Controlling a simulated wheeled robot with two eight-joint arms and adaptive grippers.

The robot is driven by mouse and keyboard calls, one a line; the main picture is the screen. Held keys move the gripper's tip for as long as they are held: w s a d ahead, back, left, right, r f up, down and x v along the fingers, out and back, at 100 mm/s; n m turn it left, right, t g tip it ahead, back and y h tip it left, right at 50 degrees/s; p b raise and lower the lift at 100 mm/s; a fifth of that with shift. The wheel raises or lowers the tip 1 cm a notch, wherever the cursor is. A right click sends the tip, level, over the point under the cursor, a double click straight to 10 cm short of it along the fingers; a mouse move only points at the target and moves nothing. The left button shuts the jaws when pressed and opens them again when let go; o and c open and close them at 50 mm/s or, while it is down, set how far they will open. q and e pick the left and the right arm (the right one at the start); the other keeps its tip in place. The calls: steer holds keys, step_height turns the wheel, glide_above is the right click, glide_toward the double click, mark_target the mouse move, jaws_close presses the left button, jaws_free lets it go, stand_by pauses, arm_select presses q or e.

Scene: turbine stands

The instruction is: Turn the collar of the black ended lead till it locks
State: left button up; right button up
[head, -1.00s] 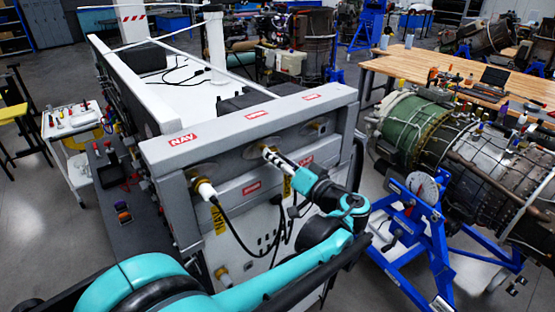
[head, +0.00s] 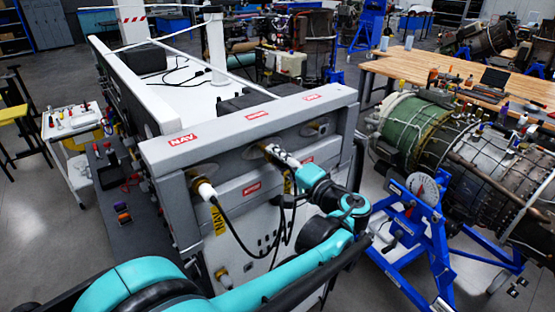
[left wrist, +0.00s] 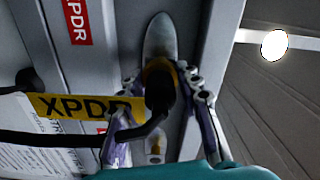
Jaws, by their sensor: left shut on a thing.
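The black ended lead (left wrist: 160,95) is at its socket on the grey panel in the left wrist view, with a brass-coloured collar (left wrist: 153,66) behind its black end. A yellow XPDR tag (left wrist: 75,105) hangs beside it. My left gripper (head: 281,157) is at the panel's middle socket in the head view. Its fingers lie on both sides of the collar and are shut on it. The fingers and wrist hide most of the collar in the head view, and whether it is locked cannot be seen. My right gripper is in neither view.
A white ended lead (head: 206,191) with a yellow NAV tag sits in the panel's left socket. A free socket (head: 318,128) is at the right. Black cables hang below. A blue engine stand (head: 425,235) stands to the right, a white cart (head: 72,125) to the left.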

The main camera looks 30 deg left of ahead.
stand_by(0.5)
arm_select(q)
steer(key=o, duration=1.2)
steer(key=v, duration=1.2)
steer(key=shift+f, duration=0.1)
steer(key=s+a+f+h+b, duration=0.2)
steer(key=f+h+b, duration=0.1)
steer(key=f, duration=0.4)
steer(key=s+a+f+m+g+h+b, duration=0.1)
steer(key=s+a+f+h+b, duration=0.15)
steer(key=f, duration=0.55)
steer(key=s+a+f+h+b, duration=0.1)
steer(key=s+f+h+b, duration=0.1)
steer(key=f+b, duration=0.35)
steer(key=s+d+f+h+b, duration=0.2)
steer(key=f+h, duration=0.1)
steer(key=f, duration=0.3)
steer(key=s+d+f+n+t+h+b, duration=0.1)
steer(key=s+d+f+h+b, duration=0.1)
steer(key=f, duration=0.4)
steer(key=s+d+f+n+h+b, duration=0.1)
steer(key=s+d+f+h+b, duration=0.2)
steer(key=f, duration=0.3)
steer(key=shift+s+d+f+h, duration=0.1)
steer(key=shift+d+f+h, duration=0.15)
steer(key=shift+d+h, duration=0.35)
